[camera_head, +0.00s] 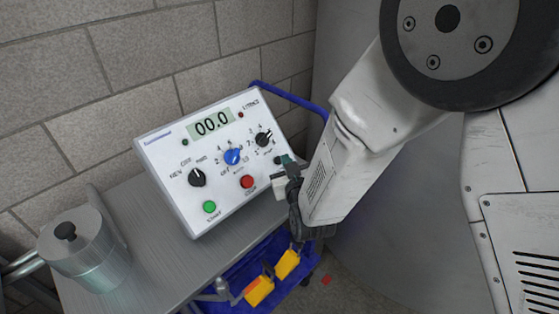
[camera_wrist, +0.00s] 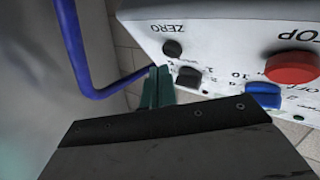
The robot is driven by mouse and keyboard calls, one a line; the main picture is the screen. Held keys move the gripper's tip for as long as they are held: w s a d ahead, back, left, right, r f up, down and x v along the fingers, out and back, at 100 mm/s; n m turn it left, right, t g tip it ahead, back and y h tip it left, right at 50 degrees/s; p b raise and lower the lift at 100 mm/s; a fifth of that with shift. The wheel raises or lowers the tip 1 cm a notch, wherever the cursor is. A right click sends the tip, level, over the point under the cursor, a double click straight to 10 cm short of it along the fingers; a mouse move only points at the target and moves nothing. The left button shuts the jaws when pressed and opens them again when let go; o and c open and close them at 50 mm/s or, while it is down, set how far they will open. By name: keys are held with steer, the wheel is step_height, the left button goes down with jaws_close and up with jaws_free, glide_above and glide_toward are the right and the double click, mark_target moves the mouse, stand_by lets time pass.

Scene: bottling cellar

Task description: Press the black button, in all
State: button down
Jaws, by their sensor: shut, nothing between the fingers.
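The white control box (camera_head: 205,165) stands tilted on a grey table, its display reading 00.0. A black button (camera_head: 277,160) sits at the panel's right side, close by my gripper (camera_head: 287,161), which partly crowds it in the head view. In the wrist view the black button (camera_wrist: 172,48), labelled ZERO, shows upside down. My gripper's teal fingers (camera_wrist: 158,72) are shut and empty, just beside and below it in that picture. Whether they touch the panel cannot be told.
The panel also has a red STOP button (camera_head: 247,181), a green START button (camera_head: 209,207), a blue knob (camera_head: 232,157) and black knobs (camera_head: 197,177). A metal pot (camera_head: 85,250) stands left on the table (camera_head: 160,262). A blue rail (camera_wrist: 82,50) runs beside the panel.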

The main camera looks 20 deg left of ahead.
steer(key=shift+d+r, duration=0.1)
steer(key=d+r, duration=0.1)
steer(key=s+d+r, duration=0.1)
steer(key=d+r, duration=0.1)
steer(key=shift+s+d+r, duration=0.1)
steer(key=shift+s+d, duration=0.05)
steer(key=shift+s, duration=0.05)
stand_by(0.3)
stand_by(0.6)
